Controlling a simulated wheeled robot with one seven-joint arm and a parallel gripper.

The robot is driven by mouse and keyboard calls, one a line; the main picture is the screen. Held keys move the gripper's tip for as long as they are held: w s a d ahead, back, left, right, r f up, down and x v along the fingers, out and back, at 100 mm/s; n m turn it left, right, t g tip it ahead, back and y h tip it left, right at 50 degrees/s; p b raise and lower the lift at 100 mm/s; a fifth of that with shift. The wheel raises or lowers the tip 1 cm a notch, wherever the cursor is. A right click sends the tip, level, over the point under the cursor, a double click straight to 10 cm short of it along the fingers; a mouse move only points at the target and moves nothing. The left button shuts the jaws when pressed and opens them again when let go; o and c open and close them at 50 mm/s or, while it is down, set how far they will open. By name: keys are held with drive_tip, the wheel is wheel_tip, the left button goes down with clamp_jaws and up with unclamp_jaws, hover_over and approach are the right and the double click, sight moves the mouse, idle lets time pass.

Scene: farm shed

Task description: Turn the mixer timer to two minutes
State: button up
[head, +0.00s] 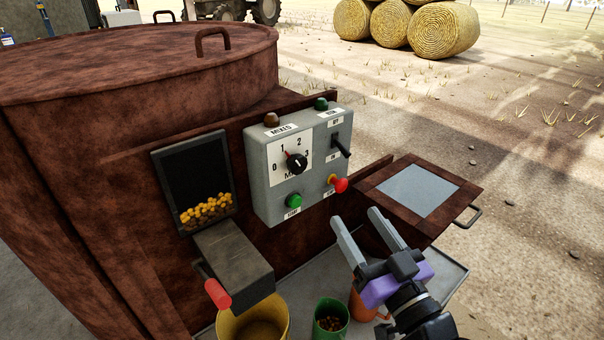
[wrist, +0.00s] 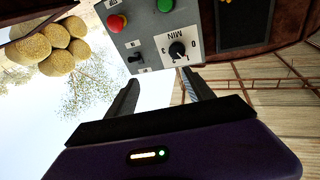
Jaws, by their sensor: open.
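The mixer timer is a black knob (head: 297,163) on a white dial plate marked 0, 1, 2, 3 and MIN. Its red pointer appears to point up and left, close to the 1. The knob sits on the grey control box (head: 262,190) on the rusty mixer's front. My gripper (head: 357,222) is open and empty, below and right of the box, apart from the knob. In the wrist view the knob (wrist: 177,49) shows upside down, just beyond my open fingers (wrist: 157,88).
The box also carries a green button (head: 294,201), a red knob (head: 338,183), a black toggle switch (head: 341,146) and two dark lamps. A grey chute (head: 235,262) with a red handle juts out at left. A yellow bucket (head: 252,322), a green cup (head: 331,318) and an orange jug (head: 361,304) stand below.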

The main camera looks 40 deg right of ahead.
sight(300, 167)
drive_tip(key=w+d+r+n+y+b, duration=0.1)
drive_tip(key=w+d+r+y, duration=0.1)
drive_tip(key=w+d+r, duration=0.35)
drive_tip(key=w+a+f+n+y, duration=0.1)
drive_tip(key=w, duration=0.2)
drive_tip(key=w+a+n+y+p, duration=0.1)
drive_tip(key=w+a, duration=0.1)
drive_tip(key=w, duration=0.2)
drive_tip(key=w+a+f+n+g+y, duration=0.1)
drive_tip(key=w+a, duration=0.1)
drive_tip(key=w, duration=0.2)
drive_tip(key=shift+w+a+f+y, duration=0.1)
drive_tip(key=shift+w+f+y, duration=0.05)
drive_tip(key=shift+f+y, duration=0.15)
drive_tip(key=c, duration=1.3)
